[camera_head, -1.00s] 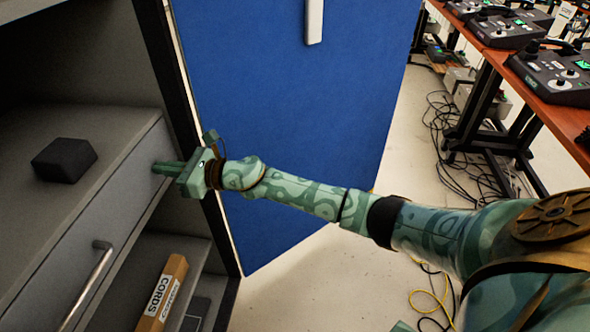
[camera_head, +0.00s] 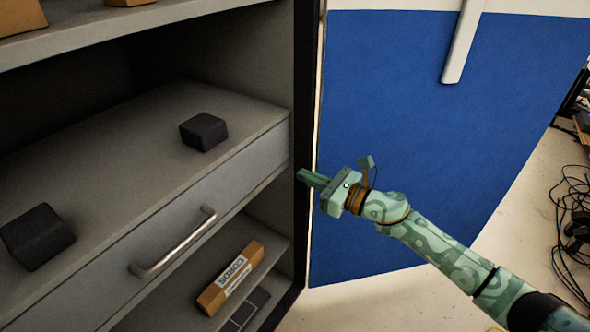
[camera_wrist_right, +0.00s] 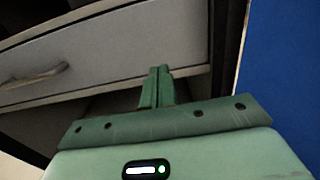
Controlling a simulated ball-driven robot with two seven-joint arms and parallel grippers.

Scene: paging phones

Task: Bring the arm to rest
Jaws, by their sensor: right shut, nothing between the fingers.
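My right gripper (camera_head: 312,178) is in front of the right edge of a grey cabinet in the head view. Its green fingers are together with nothing between them. In the right wrist view the closed fingers (camera_wrist_right: 157,85) point toward the cabinet below the drawer front. My right arm comes in from the lower right, in front of a blue panel. My left gripper is not in view.
The cabinet has a shut drawer (camera_head: 105,290) with a metal handle (camera_head: 175,243). Black blocks (camera_head: 203,131) (camera_head: 37,237) sit on the shelf above it. A box labelled CORDS (camera_head: 230,278) lies on the shelf below. The blue panel (camera_head: 430,120) stands behind my arm. Cables (camera_head: 572,225) lie on the floor at right.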

